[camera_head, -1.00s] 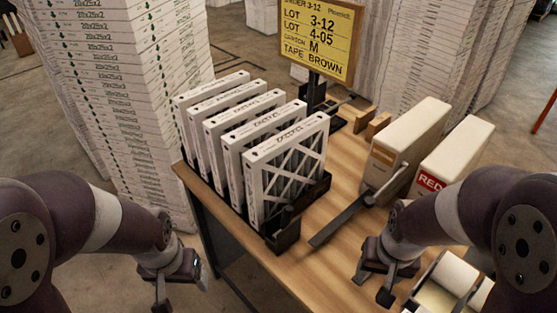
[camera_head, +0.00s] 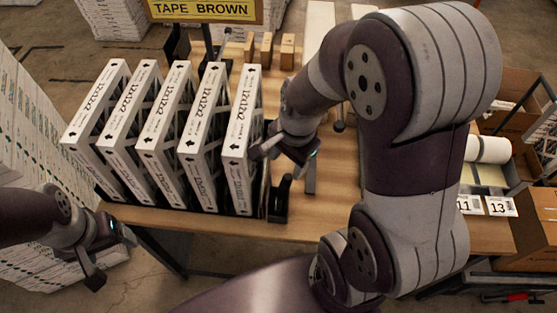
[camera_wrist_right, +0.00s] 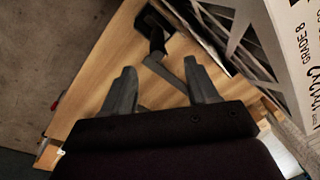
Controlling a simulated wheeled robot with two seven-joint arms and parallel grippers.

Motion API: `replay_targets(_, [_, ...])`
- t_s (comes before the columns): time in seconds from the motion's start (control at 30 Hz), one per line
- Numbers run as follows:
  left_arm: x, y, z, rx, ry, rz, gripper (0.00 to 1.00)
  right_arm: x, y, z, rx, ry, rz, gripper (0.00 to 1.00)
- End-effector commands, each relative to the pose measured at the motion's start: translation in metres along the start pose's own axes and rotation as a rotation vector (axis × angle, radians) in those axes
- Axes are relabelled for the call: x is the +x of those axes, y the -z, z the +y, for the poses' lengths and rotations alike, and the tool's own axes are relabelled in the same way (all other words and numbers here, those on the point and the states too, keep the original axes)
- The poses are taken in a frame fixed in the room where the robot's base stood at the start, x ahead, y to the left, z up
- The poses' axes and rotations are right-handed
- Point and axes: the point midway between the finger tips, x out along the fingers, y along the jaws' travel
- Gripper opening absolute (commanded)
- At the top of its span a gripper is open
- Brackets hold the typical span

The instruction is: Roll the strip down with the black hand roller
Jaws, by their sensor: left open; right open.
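My right gripper (camera_head: 285,158) is open beside the right-hand boxed filter (camera_head: 240,145). In the right wrist view its two fingers (camera_wrist_right: 158,70) stand apart with nothing gripped. A small upright black piece (camera_head: 280,200) stands at the table's front edge below this gripper; it also shows beyond the fingertips in the right wrist view (camera_wrist_right: 152,30). I cannot tell whether it is the black hand roller. A grey bar (camera_wrist_right: 165,70) lies between and beyond the fingers. No strip can be made out on the filters. My left gripper (camera_head: 108,258) is open and empty, left of the table.
Several white boxed filters (camera_head: 165,130) stand upright in a row on the wooden table (camera_head: 330,215). A white roll (camera_head: 488,150) and number cards (camera_head: 500,207) are at the right. My right arm hides much of the table's right side.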

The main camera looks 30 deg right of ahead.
Motion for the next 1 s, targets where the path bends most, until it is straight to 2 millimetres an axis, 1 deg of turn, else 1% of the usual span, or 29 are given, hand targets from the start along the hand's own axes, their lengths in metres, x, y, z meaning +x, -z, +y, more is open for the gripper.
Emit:
replay_targets(0.07, [-0.001, 0.0, 0.0, 0.0, 0.0, 0.0, 0.79, 0.009, -0.001, 0.001, 0.004, -0.004, -0.003, 0.58])
replay_targets(0.13, [-0.002, 0.0, 0.0, 0.0, 0.0, 0.0, 0.79, 0.023, -0.001, 0.001, 0.002, -0.006, -0.002, 0.58])
replay_targets(0.23, [-0.001, 0.0, 0.0, 0.0, 0.0, 0.0, 0.79, 0.049, -0.001, 0.002, 0.001, -0.007, -0.003, 0.58])
replay_targets(0.4, [0.008, -0.001, 0.0, 0.0, 0.0, 0.0, 0.79, 0.092, -0.001, 0.001, 0.0, -0.004, -0.002, 0.58])
replay_targets(0.5, [0.013, -0.001, 0.0, 0.0, 0.0, 0.0, 0.79, 0.11, 0.0, 0.001, 0.001, -0.002, 0.0, 0.58])
replay_targets(0.6, [0.015, -0.002, 0.0, 0.0, 0.0, 0.0, 0.79, 0.119, 0.0, 0.001, 0.001, -0.001, 0.0, 0.58])
replay_targets(0.67, [0.016, -0.002, 0.0, 0.0, 0.0, 0.0, 0.79, 0.123, 0.0, 0.001, 0.0, -0.001, 0.0, 0.58])
replay_targets(0.93, [0.015, -0.002, 0.0, 0.0, 0.0, 0.0, 0.79, 0.124, 0.0, 0.0, -0.001, 0.0, 0.001, 0.58])
replay_targets(0.97, [0.015, -0.002, 0.0, 0.0, 0.0, 0.001, 0.79, 0.124, 0.0, 0.0, -0.001, 0.0, 0.001, 0.52])
replay_targets(1.0, [0.015, -0.002, 0.0, 0.0, 0.0, 0.001, 0.79, 0.124, 0.0, 0.0, -0.001, 0.0, 0.001, 0.39])
